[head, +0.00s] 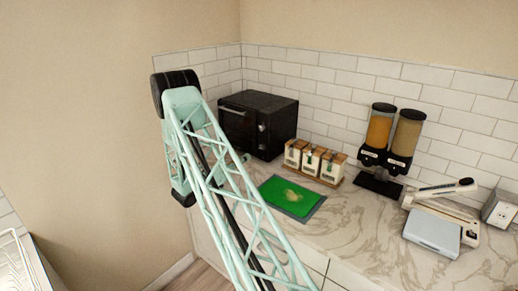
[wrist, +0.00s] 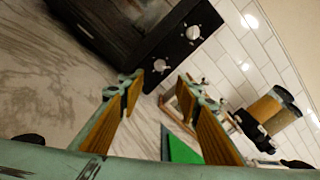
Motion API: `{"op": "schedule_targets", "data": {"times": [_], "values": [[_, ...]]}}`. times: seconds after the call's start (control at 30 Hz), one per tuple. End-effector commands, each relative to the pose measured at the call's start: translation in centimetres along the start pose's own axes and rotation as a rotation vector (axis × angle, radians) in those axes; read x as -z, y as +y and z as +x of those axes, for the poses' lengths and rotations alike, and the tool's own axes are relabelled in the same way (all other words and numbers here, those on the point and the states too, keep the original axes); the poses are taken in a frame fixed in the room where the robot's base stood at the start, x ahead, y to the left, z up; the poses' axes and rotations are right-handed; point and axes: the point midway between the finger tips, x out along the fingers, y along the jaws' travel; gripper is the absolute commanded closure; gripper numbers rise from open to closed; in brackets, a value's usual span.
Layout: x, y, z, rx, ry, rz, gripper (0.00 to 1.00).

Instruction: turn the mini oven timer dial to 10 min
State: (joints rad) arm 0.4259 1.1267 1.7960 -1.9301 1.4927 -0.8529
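The black mini oven (head: 262,118) stands on the counter in the corner, its front with the dials facing left-forward. In the wrist view its dark control panel (wrist: 180,45) is tilted at the top. Two pale dials show there: one dial (wrist: 193,32) farther up and one dial (wrist: 160,65) lower, closer to my gripper. Which one is the timer, and its markings, are too small to read. My gripper (wrist: 160,85) is open and empty; the lower dial appears just beyond the gap between its fingertips, with no contact visible. In the head view my arm hides the gripper.
A rack of small white containers (head: 314,160) stands right of the oven. A green board (head: 291,196) lies in front. Two dispensers (head: 391,140), a white scale (head: 432,233) and a stapler-like device (head: 445,205) are farther right. Tiled walls close the back.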

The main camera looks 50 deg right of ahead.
Motion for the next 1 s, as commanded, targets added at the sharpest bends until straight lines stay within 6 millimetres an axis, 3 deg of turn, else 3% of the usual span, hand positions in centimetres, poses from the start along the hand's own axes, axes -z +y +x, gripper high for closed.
{"op": "schedule_targets", "data": {"times": [0.57, 1.0], "values": [[0.1, 0.0, 0.9, 0.001, 0.0, 0.001, 0.69], [0.0, -0.1, 5.8, 0.002, 0.001, 0.001, 0.69]]}}
